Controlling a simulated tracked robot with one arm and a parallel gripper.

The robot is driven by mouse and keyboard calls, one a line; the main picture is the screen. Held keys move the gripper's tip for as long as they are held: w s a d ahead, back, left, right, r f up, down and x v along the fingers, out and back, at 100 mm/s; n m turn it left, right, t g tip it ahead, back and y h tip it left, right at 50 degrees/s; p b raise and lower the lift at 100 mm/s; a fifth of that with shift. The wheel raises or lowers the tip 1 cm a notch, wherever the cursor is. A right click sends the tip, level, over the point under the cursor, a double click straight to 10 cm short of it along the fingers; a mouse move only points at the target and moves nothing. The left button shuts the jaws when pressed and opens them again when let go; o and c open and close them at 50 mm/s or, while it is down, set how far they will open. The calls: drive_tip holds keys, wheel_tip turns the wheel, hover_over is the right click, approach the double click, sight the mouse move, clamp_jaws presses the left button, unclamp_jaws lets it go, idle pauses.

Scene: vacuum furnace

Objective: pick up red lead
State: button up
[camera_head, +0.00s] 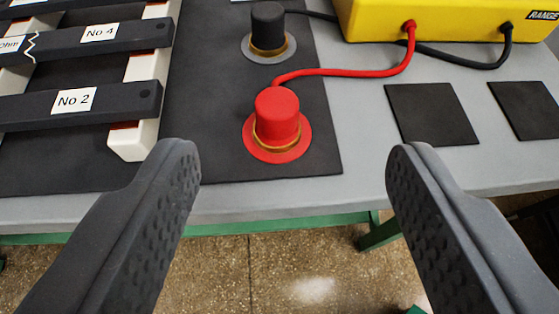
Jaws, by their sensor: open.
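The red lead (278,118) stands upright on the dark mat, a red cylindrical cap with a brass band and a wide red base flange. Its red cable runs from the cap's side up and right to the yellow meter (440,18). My gripper (295,160) is open and empty. Its two dark, dimpled fingers are spread wide, one at the lower left and one at the lower right. The red lead shows in the gap between the fingertips, a little above them in the picture and apart from both.
A black lead (267,28) with a grey flange stands behind the red one. At left, dark bars labelled No 2 (80,103) and No 4 (98,38) lie across white supports (135,137). Two bare dark squares (431,114) lie at right. The table's front edge is clear.

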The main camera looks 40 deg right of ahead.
approach(273, 132)
drive_tip(key=s+a, duration=0.1)
drive_tip(key=shift+m+h, duration=0.3)
drive_tip(key=shift+h, duration=0.2)
drive_tip(key=b+x, duration=0.1)
drive_tip(key=x, duration=0.3)
drive_tip(key=b+x, duration=0.1)
drive_tip(key=x, duration=0.3)
drive_tip(key=shift+r, duration=0.25)
drive_tip(key=x, duration=0.4)
drive_tip(key=shift+w+a+f+b, duration=0.1)
drive_tip(key=shift+a+f+b, duration=0.15)
drive_tip(key=shift+b, duration=0.1)
drive_tip(key=shift+w+d+f, duration=0.15)
drive_tip(key=shift+w+d, duration=0.3)
drive_tip(key=shift+d, duration=0.05)
drive_tip(key=c, duration=1.2)
